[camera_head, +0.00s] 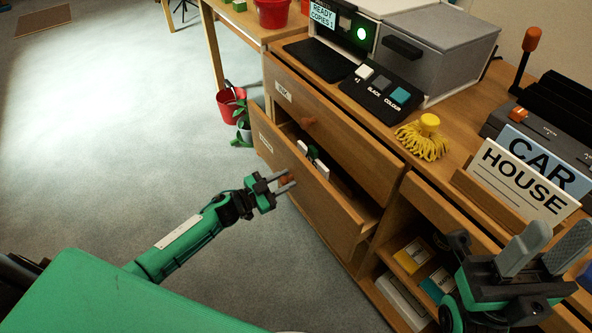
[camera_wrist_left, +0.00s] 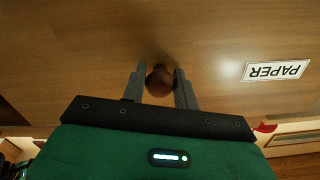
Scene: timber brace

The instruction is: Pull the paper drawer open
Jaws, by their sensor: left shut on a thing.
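The paper drawer (camera_head: 300,180) is the lower of two drawers in the wooden cabinet and stands partly open, its front pulled out past the cabinet. Its label reads PAPER in the left wrist view (camera_wrist_left: 275,71). My left gripper (camera_head: 284,183) is shut on the drawer's round brown knob (camera_wrist_left: 159,81), with one finger on each side of it. Some white and green things show inside the drawer. My right gripper (camera_head: 546,248) is at the lower right, its two grey fingers apart with nothing seen between them.
The upper drawer (camera_head: 330,125) is shut. Above it stand a grey printer (camera_head: 430,45) and a button panel (camera_head: 382,92). A yellow mop-like thing (camera_head: 424,138) and CAR and HOUSE cards (camera_head: 515,185) are to the right. A potted plant (camera_head: 243,128) stands on the floor behind the drawer.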

